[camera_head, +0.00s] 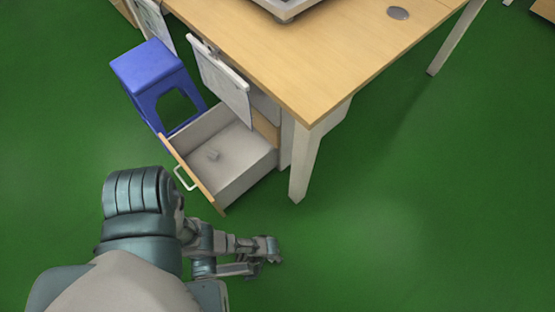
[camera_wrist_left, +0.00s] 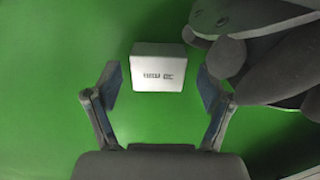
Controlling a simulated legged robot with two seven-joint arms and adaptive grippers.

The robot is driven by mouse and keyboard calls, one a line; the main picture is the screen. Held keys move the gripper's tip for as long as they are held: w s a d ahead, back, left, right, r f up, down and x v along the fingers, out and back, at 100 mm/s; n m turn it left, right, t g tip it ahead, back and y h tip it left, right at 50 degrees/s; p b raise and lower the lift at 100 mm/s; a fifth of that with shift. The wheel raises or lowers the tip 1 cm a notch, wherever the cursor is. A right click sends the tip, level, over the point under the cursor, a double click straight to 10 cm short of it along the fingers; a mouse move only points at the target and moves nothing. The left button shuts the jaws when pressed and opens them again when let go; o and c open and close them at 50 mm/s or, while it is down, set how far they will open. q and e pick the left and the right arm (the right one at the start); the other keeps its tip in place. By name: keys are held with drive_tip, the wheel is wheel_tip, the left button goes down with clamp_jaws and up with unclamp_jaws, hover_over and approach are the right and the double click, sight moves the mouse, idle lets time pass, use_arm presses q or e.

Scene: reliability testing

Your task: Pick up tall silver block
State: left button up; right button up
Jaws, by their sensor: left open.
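A white-grey block (camera_wrist_left: 158,72) with dark printing on its face shows in the left wrist view, against the green floor. It lies between and slightly beyond the fingertips of my left gripper (camera_wrist_left: 158,86), with green showing on both sides. The left gripper is open and empty. In the head view the left gripper (camera_head: 271,250) is low over the floor, in front of the open drawer, and I cannot make out the block there. My right gripper is not in view.
A wooden desk (camera_head: 330,60) stands above the drawer, with a white leg (camera_head: 304,160) at its near corner. A blue stool (camera_head: 150,68) stands left of the drawer. Large grey rounded parts fill the wrist view's upper right. The floor (camera_head: 430,190) at right is clear.

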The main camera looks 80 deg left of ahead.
use_arm(q)
drive_tip(key=shift+w, duration=0.15)
drive_tip(key=c, duration=1.3)
